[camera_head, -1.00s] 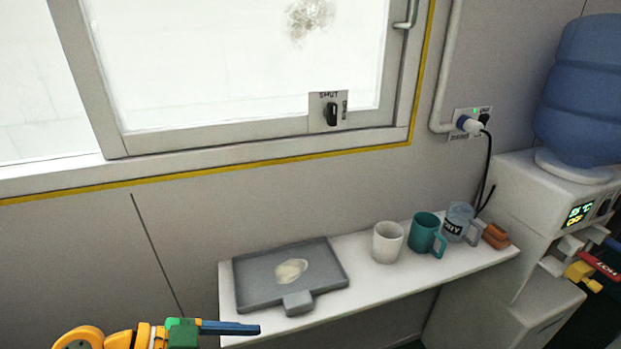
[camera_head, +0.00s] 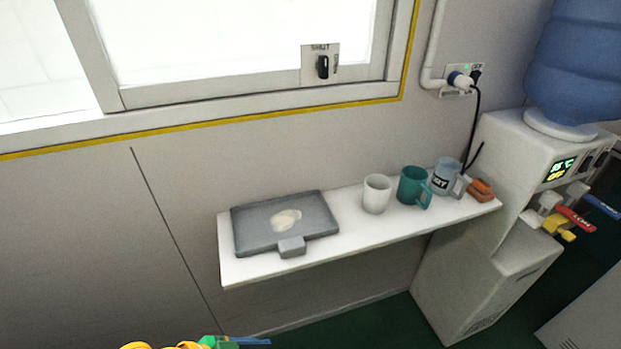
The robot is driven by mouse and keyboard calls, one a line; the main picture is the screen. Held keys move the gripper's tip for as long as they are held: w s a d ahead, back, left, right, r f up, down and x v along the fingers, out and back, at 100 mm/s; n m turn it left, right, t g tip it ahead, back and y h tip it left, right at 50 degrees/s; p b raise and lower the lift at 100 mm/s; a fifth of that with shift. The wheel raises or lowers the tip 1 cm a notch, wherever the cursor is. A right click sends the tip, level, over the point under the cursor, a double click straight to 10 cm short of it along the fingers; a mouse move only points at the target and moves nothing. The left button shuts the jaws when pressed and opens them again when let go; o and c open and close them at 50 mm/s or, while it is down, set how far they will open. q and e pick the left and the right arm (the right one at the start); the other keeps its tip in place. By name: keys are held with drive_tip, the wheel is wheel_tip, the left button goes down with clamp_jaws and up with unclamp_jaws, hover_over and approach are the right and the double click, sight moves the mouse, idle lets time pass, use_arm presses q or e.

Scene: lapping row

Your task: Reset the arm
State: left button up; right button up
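My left gripper (camera_head: 240,342) shows only at the bottom edge of the head view, left of centre. Its green part and a dark blue finger are visible, with some yellow arm beside them. It is below the white shelf and apart from it. I cannot tell whether its fingers are apart or together, and I see nothing in it. My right gripper and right arm are not in view.
A white shelf (camera_head: 350,243) holds a grey tray (camera_head: 255,238) with a pale patch, a white cup (camera_head: 376,194), a teal mug (camera_head: 413,187), a grey-blue mug (camera_head: 446,178) and orange-brown blocks (camera_head: 481,189). A water dispenser (camera_head: 490,270) stands at right. Green floor (camera_head: 370,325) shows below.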

use_arm(q)
drive_tip(key=s+a+f+n+y, duration=0.6)
drive_tip(key=a+f+n+y, duration=0.2)
drive_tip(key=a+n, duration=0.15)
wheel_tip(320, 180, down, 16)
drive_tip(key=s+g, duration=0.2)
drive_tip(key=s+a+f, duration=0.1)
drive_tip(key=s+f, duration=0.7)
drive_tip(key=s, duration=0.4)
drive_tip(key=shift+a+f+g, duration=0.3)
drive_tip(key=shift+f+g, duration=0.1)
